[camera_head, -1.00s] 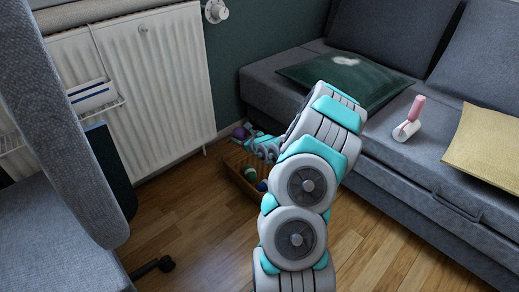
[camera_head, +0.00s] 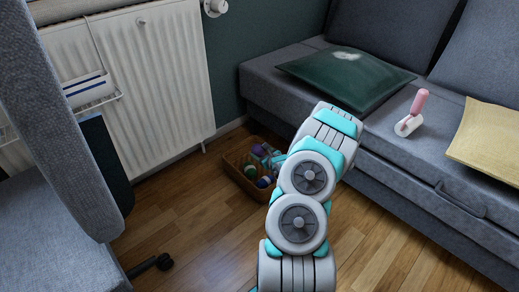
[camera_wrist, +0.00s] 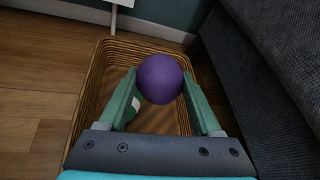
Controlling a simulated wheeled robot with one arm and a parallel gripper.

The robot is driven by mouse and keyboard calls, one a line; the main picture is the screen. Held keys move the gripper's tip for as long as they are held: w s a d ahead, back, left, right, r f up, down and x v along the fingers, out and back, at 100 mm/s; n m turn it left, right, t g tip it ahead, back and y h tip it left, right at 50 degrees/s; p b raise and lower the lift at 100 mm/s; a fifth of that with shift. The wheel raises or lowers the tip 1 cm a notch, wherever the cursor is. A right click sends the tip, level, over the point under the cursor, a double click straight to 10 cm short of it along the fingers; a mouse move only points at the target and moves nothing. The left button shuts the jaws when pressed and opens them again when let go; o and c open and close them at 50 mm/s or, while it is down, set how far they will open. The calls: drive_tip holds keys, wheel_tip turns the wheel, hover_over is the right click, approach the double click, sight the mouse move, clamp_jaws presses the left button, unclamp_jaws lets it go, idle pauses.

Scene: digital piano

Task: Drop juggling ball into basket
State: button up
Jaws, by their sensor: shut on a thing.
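The purple juggling ball (camera_wrist: 160,78) is between my gripper's fingers in the wrist view. My gripper (camera_wrist: 160,90) is shut on it. The wicker basket (camera_wrist: 88,88) lies below the ball, and its rim surrounds the ball in that view. In the head view the basket (camera_head: 236,180) stands on the floor between the radiator and the sofa. My gripper (camera_head: 262,153) is over the basket there, partly hidden by my arm. Several small balls show in the basket in the head view. How high the held ball is above the basket floor is hard to tell.
The grey sofa (camera_head: 390,165) stands close to the right side of the basket. A white radiator (camera_head: 160,85) is behind on the left. A grey chair (camera_head: 60,240) is at the left. Wooden floor (camera_head: 190,225) is free in front of the basket.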

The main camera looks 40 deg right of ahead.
drive_tip(key=shift+f, duration=0.45)
drive_tip(key=o, duration=1.5)
drive_tip(key=p+v, duration=0.1)
drive_tip(key=v, duration=0.6)
drive_tip(key=shift+s+a+r, duration=0.1)
drive_tip(key=shift+s+r, duration=0.05)
drive_tip(key=shift+s, duration=0.2)
